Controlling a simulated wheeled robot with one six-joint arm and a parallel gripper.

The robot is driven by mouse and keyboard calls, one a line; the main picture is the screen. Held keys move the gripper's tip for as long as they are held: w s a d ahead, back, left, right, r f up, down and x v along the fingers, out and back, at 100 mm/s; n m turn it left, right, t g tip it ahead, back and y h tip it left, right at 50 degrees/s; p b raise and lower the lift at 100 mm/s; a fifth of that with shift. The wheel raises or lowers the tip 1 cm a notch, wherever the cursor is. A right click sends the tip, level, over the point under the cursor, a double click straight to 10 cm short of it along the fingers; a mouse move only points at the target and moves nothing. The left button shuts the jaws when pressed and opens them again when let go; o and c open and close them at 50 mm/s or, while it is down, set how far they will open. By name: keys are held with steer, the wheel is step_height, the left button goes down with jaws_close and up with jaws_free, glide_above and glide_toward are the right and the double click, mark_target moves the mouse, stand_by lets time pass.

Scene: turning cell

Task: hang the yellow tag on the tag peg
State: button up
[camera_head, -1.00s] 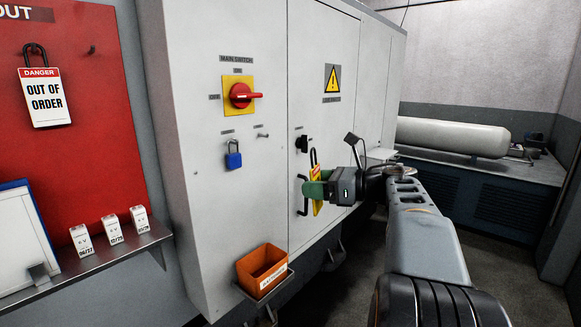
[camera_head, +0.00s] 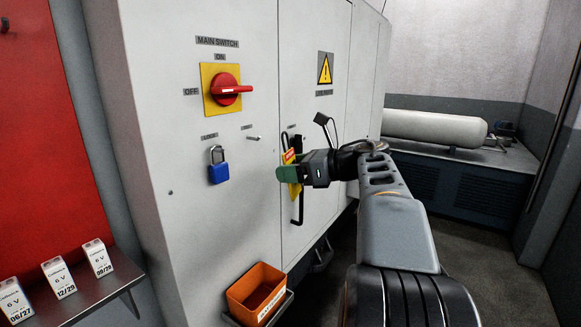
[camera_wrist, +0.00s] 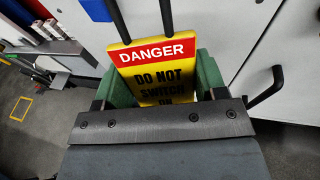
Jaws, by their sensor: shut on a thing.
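The tag peg (camera_head: 253,138) is a small metal pin on the cabinet, to the left of and above the tag. The tag is apart from the peg.
A blue padlock (camera_head: 219,170) hangs left of and below the peg. The red rotary main switch (camera_head: 228,89) sits above it on a yellow plate. An orange bin (camera_head: 243,290) juts out low on the cabinet. The cabinet face around the peg is clear.

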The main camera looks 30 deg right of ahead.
mark_target(248, 168)
steer(key=shift+w+d+r+p+x, duration=0.2)
steer(key=shift+p+x, duration=0.35)
steer(key=shift+x, duration=0.7)
steer(key=shift+w+d+r+p+x, duration=0.15)
steer(key=shift+p+x, duration=0.35)
steer(key=shift+x, duration=0.7)
steer(key=shift+w+d+r+p+x, duration=0.2)
steer(key=shift+p+x, duration=0.35)
steer(key=shift+x, duration=0.7)
steer(key=shift+w+a+f+b, duration=0.3)
steer(key=shift+w+f+b, duration=0.3)
steer(key=shift+f+b, duration=0.05)
steer(key=o, duration=1)
steer(key=shift+r, duration=0.1)
steer(key=shift+s, duration=0.1)
